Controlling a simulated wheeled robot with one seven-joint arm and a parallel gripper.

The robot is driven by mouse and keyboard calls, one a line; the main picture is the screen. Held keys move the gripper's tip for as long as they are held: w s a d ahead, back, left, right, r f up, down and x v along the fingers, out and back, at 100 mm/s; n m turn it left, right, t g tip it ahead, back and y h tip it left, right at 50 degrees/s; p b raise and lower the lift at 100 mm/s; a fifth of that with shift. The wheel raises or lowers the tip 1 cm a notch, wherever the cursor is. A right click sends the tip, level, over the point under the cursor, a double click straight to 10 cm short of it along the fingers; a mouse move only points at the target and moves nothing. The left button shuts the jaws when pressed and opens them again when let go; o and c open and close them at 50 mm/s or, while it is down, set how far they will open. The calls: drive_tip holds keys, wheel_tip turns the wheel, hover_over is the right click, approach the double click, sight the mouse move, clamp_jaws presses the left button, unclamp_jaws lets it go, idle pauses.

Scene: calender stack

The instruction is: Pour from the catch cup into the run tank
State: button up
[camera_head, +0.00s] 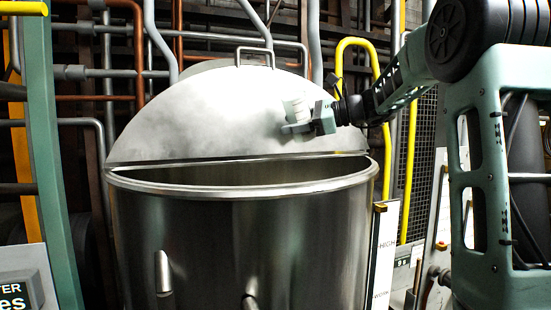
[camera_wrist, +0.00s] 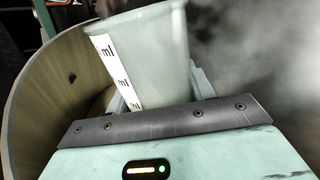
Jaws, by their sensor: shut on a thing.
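The run tank (camera_head: 240,240) is a large steel vessel in the middle of the head view. Its half lid (camera_head: 210,110) stands raised behind the front opening. The catch cup (camera_head: 294,105) is pale and translucent, and my gripper (camera_head: 302,126) is shut on it above the right part of the tank opening, in front of the lid. In the wrist view the cup (camera_wrist: 150,50) fills the upper middle, with a white "ml" scale strip on its left side. It looks roughly upright, tilted slightly. The tank's curved inner wall (camera_wrist: 50,90) shows at left. The cup's contents cannot be made out.
A white level gauge board (camera_head: 383,255) is fixed at the tank's right side. Yellow pipes (camera_head: 412,160) and grey pipes (camera_head: 108,90) rise behind the tank. A green post (camera_head: 45,160) and a display panel (camera_head: 18,300) stand at left. Pale haze blurs the wrist view's right side.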

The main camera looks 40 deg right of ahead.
sight(299, 94)
drive_tip(key=r+m+p, duration=0.1)
drive_tip(key=r+p, duration=0.1)
drive_tip(key=d+r+m+y+p, duration=0.1)
drive_tip(key=r+p, duration=0.1)
drive_tip(key=p, duration=0.1)
drive_tip(key=r+m+p, duration=0.1)
drive_tip(key=r+p, duration=0.1)
drive_tip(key=shift+w+d+r+m+t+y, duration=0.15)
drive_tip(key=shift+d+m+t+y, duration=0.15)
drive_tip(key=shift+m+t+y, duration=0.1)
drive_tip(key=shift+d+r+m, duration=0.15)
drive_tip(key=shift+r+m, duration=0.35)
